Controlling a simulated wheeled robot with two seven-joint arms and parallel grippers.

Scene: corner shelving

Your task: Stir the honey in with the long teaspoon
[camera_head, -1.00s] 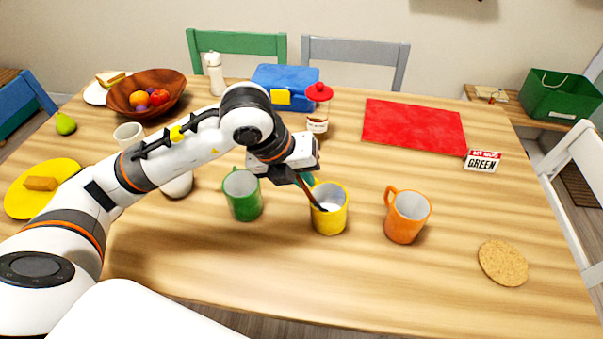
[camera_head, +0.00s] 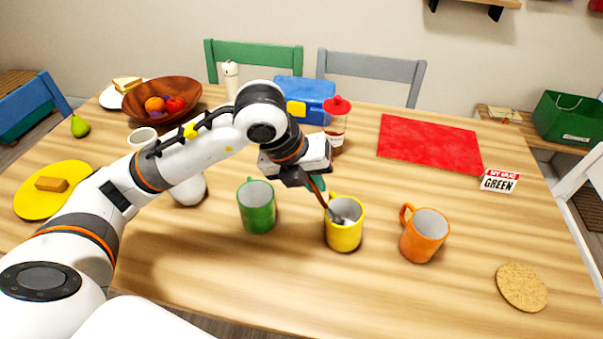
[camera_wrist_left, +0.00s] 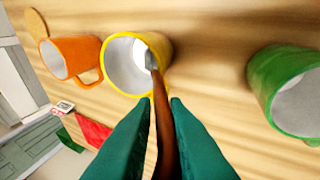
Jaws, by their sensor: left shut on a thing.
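The long teaspoon (camera_head: 323,201) has a brown handle and a grey metal bowl. My left gripper (camera_head: 311,183) is shut on its handle above the yellow mug (camera_head: 344,238). The spoon slants down into this mug, and its bowl shows inside the opening. The left wrist view shows the spoon (camera_wrist_left: 163,125) between the green fingers (camera_wrist_left: 160,105), its bowl inside the yellow mug (camera_wrist_left: 112,75) near the rim. I cannot make out any honey in the mug. A clear container with a red lid (camera_head: 336,107) stands behind the gripper, partly hidden. My right gripper is not in view.
A green mug (camera_head: 257,210) stands left of the yellow mug, an orange mug (camera_head: 424,238) right. A cork coaster (camera_head: 522,288) lies front right. The front table area is clear.

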